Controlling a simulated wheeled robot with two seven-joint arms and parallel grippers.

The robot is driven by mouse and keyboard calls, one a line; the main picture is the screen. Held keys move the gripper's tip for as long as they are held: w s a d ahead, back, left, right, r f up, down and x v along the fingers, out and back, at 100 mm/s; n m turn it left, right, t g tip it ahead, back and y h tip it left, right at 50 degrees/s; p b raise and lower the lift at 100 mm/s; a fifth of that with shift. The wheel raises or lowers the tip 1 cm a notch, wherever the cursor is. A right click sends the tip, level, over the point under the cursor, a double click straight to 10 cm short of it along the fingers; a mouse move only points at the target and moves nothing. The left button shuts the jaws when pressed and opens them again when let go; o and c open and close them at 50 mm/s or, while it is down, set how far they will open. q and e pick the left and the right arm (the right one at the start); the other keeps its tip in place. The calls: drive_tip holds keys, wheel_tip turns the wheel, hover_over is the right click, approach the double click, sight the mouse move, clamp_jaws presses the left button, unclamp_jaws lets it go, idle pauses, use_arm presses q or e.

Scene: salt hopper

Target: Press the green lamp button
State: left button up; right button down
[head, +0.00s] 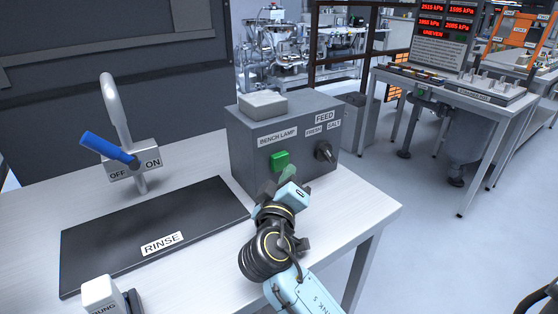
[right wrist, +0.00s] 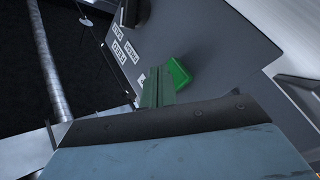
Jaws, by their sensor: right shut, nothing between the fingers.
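The green lamp button (head: 279,160) is on the front of a grey box under the label BENCH LAMP (head: 277,137). In the right wrist view the green button (right wrist: 179,72) shows just beyond the fingertips. My right gripper (head: 287,174) is shut and empty, its fingers pointing at the box front just below and right of the button in the head view. In the right wrist view the shut fingers (right wrist: 157,86) end beside the button; I cannot tell whether they touch it. My left gripper is not in view.
A black FEED knob (head: 324,151) sits right of the button on the grey box (head: 243,147). A white block (head: 262,104) lies on top. A tap with a blue lever (head: 109,146) and a black RINSE mat (head: 110,237) are at left. The table's right edge is near my arm.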

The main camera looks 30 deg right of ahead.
drive_tip(key=shift+s+d, duration=0.2)
drive_tip(key=shift+s, duration=2.3)
